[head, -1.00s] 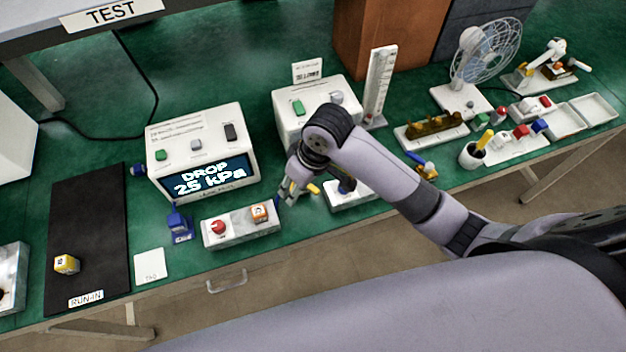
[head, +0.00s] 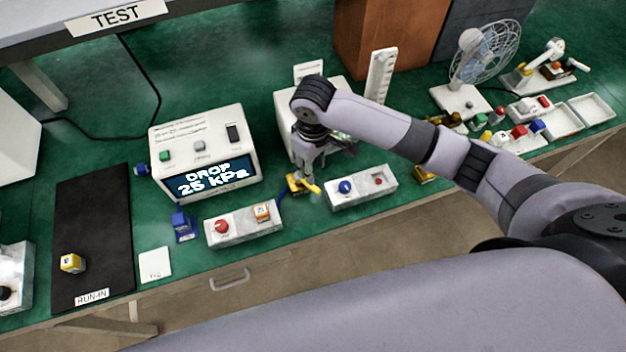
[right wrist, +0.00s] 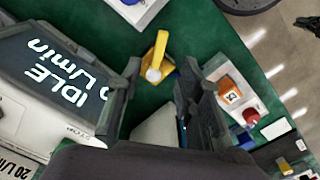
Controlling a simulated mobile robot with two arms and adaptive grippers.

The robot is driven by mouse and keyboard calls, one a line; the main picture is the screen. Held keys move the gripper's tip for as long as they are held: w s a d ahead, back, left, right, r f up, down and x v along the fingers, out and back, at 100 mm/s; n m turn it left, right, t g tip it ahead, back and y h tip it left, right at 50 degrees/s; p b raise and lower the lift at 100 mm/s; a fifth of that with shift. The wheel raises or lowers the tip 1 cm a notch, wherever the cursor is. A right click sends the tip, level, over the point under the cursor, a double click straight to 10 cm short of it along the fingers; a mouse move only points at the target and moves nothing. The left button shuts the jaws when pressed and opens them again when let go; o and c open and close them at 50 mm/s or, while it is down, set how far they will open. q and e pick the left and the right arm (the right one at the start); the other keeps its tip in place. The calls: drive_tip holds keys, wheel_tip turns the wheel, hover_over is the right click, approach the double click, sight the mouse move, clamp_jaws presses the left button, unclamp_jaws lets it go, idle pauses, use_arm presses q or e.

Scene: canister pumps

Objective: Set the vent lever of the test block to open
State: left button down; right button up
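The yellow vent lever (head: 311,188) sits at the front edge of the green bench in the head view, on a small block that my gripper partly hides. My right gripper (head: 300,172) points down just above and behind the lever. In the right wrist view my right gripper (right wrist: 160,78) has its fingers apart with nothing held, and the lever shows between and beyond the fingertips. My left gripper is not in view.
A white tray with a blue and a red knob (head: 361,187) stands just right of the lever. A tray with a red button and orange block (head: 243,225) stands to its left. A display box reading 25 kPa (head: 205,155) is behind left. A white box (head: 335,95) is behind my gripper.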

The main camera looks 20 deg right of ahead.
sight(313, 187)
wheel_tip(313, 187, down, 9)
drive_tip(key=shift+r+p, duration=0.2)
drive_tip(key=shift+p, duration=0.2)
drive_tip(key=shift+c, duration=0.5)
clamp_jaws()
